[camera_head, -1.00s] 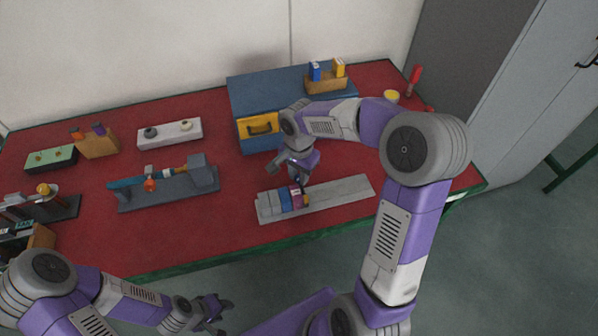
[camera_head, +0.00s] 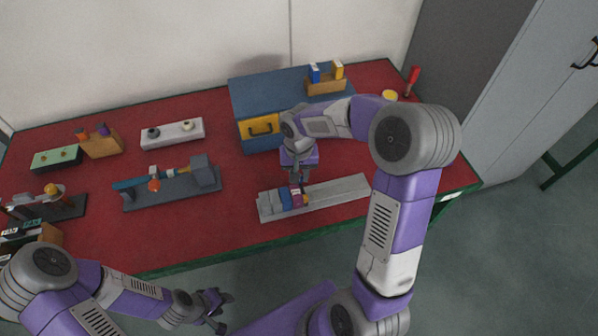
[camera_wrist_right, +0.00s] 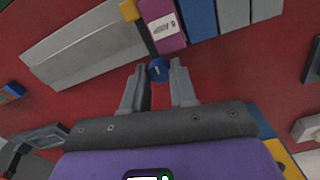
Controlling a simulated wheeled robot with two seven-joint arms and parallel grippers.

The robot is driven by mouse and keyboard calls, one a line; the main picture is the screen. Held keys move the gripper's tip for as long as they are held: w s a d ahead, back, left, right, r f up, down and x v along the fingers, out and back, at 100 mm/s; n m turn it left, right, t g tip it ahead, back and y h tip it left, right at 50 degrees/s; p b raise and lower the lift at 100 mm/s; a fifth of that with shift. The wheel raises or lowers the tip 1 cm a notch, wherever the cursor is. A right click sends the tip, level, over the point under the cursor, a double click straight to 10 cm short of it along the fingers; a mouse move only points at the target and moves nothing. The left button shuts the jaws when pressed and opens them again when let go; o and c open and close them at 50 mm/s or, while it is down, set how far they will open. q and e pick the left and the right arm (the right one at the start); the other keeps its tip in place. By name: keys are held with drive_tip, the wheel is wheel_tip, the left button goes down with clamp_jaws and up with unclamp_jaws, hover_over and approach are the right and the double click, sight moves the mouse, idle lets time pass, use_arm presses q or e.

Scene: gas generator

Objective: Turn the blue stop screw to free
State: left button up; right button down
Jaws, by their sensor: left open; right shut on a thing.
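The blue stop screw (camera_wrist_right: 158,70) shows as a small round head with a pale mark, beside the purple labelled block (camera_wrist_right: 166,26) on the grey rail (camera_wrist_right: 80,45). My right gripper (camera_wrist_right: 159,72) is shut on the screw, with one fingertip on each side of it. In the head view my right gripper (camera_head: 300,184) reaches down to the back edge of the rail (camera_head: 340,190), and the screw cannot be made out there. My left gripper (camera_head: 224,311) is open and empty in front of the table's front edge.
A blue cabinet (camera_head: 255,92) with a yellow drawer (camera_head: 259,130) stands close behind my right gripper. A grey fixture (camera_head: 175,190) lies to the left. The red tabletop (camera_head: 228,225) is clear in front of the rail.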

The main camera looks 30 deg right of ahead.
idle(0.5)
drive_tip(key=c, duration=0.9)
unclamp_jaws()
wheel_tip(320, 180, up, 8)
drive_tip(key=shift+f+p, duration=0.15)
drive_tip(key=shift+p, duration=0.95)
drive_tip(key=shift+f, duration=0.1)
